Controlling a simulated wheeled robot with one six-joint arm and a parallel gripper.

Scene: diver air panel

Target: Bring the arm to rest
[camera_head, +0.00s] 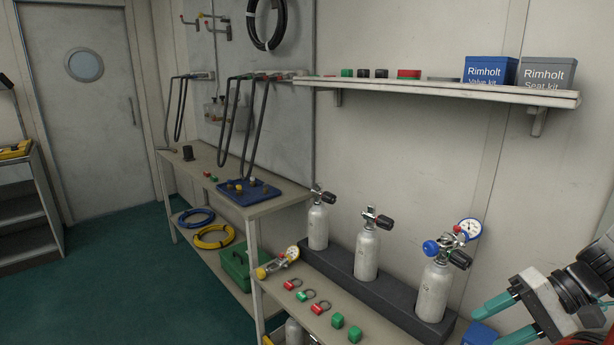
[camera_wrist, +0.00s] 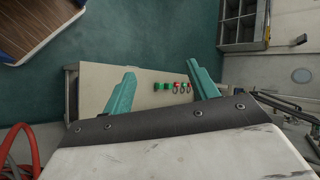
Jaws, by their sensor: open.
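My gripper (camera_head: 505,320) shows at the lower right of the head view, with two teal fingers spread apart and nothing between them. In the wrist view my gripper (camera_wrist: 160,92) also has its teal fingers wide apart. Beyond them lies the low bench (camera_wrist: 105,85) with small red and green pieces on it, well away from the fingertips. In the head view the fingers are to the right of the rightmost grey cylinder (camera_head: 434,292), which carries a blue knob and a gauge. A blue object (camera_head: 480,334) is partly hidden near the fingers.
Two more cylinders (camera_head: 366,254) (camera_head: 318,228) stand in a dark rack (camera_head: 390,300) on the bench. A wall shelf (camera_head: 440,90) holds two boxes and small parts. A longer workbench (camera_head: 285,198) with hoses above is at left. Green floor (camera_head: 120,290) is clear.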

